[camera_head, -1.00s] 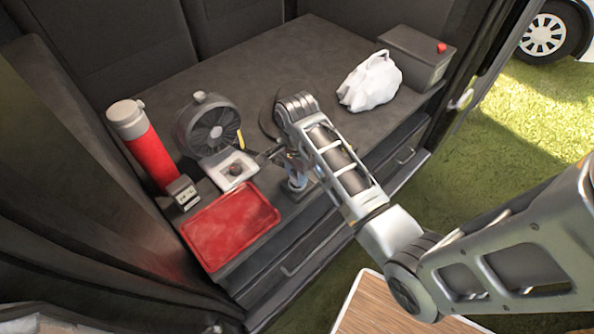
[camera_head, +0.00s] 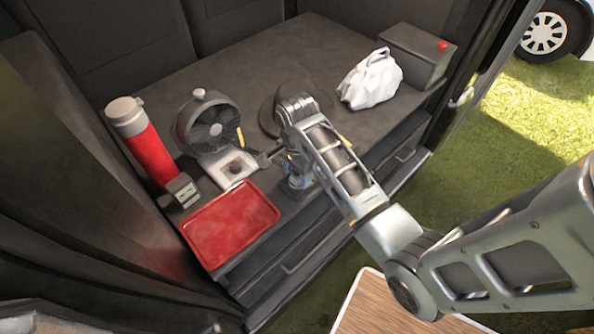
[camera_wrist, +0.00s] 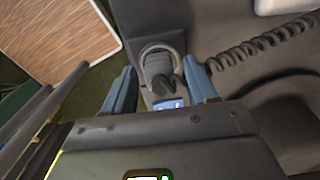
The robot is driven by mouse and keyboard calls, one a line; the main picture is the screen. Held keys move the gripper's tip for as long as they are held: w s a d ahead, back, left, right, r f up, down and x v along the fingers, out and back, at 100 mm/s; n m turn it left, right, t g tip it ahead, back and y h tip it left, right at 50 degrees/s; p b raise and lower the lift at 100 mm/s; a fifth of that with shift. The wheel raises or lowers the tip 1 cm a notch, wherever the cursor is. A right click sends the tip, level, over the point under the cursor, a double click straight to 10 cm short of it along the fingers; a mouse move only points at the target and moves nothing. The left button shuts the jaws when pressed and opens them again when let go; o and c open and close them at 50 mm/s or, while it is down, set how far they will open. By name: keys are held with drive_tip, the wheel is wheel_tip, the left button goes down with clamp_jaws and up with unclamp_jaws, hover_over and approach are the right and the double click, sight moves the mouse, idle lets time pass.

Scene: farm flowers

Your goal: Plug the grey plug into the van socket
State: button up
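The grey plug (camera_wrist: 160,64) appears in the wrist view as a dark grey body with a rounded loop at its far end. It lies between the two blue fingers of my gripper (camera_wrist: 161,78), which are open with small gaps on both sides. A coiled dark cable (camera_wrist: 262,42) runs from near the right fingertip to the upper right. In the head view my arm mostly hides the plug, and the gripper is low over the counter's front edge. A small grey box with a pale face (camera_head: 181,190), apparently the van socket, stands beside the red flask at the left.
A red tray (camera_head: 232,224) lies at the counter's front left. A white bag (camera_head: 370,80) and a grey box with a red button (camera_head: 416,57) are at the right.

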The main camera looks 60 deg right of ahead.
drive_tip(key=shift+o, duration=0.6)
drive_tip(key=shift+r, duration=0.1)
wheel_tip(320, 180, up, 8)
drive_tip(key=shift+f, duration=0.15)
idle(0.4)
